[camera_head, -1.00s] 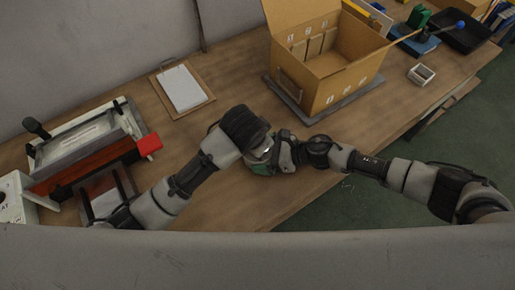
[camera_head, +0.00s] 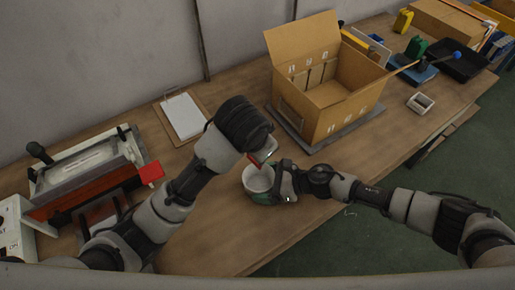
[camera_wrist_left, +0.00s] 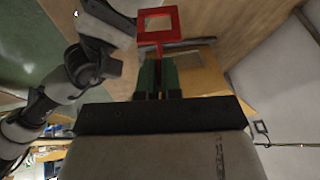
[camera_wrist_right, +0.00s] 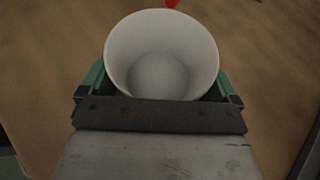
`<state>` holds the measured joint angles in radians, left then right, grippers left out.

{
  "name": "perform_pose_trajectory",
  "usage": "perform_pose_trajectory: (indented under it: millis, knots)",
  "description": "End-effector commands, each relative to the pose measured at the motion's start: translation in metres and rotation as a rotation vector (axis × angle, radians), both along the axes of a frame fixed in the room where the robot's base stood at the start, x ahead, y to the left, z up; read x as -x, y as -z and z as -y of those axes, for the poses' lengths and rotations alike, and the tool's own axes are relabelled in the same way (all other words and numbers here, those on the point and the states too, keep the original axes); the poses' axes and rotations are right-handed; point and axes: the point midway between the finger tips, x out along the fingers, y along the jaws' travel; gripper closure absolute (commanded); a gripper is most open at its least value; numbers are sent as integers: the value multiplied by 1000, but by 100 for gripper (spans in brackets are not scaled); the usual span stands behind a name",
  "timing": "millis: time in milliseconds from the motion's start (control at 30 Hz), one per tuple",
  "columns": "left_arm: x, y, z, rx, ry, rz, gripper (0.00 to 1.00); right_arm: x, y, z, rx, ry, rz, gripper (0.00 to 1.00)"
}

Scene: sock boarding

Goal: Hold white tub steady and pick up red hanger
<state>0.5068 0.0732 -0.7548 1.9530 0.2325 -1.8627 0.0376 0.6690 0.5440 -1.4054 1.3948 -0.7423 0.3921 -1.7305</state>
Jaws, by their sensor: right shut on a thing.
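The white tub (camera_head: 258,178) stands near the table's front edge, upright and open at the top. My right gripper (camera_head: 272,192) is shut on it, with green fingers on either side of the tub (camera_wrist_right: 160,50) in the right wrist view. The inside looks empty. In the head view, the red hanger (camera_head: 266,150) shows only in part, just above the tub's rim, beside my left wrist.
An open cardboard box (camera_head: 345,118) stands on a grey plate behind the tub. A clipboard (camera_head: 184,116) lies at the back. A machine with a red-ended bar (camera_head: 150,173) is at the left. A small white box (camera_head: 420,103) sits at the right.

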Motion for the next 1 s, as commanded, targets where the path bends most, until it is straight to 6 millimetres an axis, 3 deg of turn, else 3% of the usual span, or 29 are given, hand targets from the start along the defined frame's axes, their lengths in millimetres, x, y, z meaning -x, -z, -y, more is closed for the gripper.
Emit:
perform_pose_trajectory:
  millis: [100, 133, 200, 533, 1000]
  knots:
    - [0, 0, 0, 0, 0, 0, 100, 0, 0, 0, 0, 0, 0, 31]
    - [0, 0, 0, 0, 0, 0, 100, 0, 0, 0, 0, 0, 0, 6]
    - [0, 0, 0, 1, 0, -1, 100, 0, 0, 0, 0, 0, 0, 0]
    - [0, 0, 0, 1, 0, -1, 100, 1, -3, 9, 1, 2, 1, 0]
    - [0, 1, 0, 1, 0, -1, 100, 18, -38, 91, 1, 2, 0, 0]
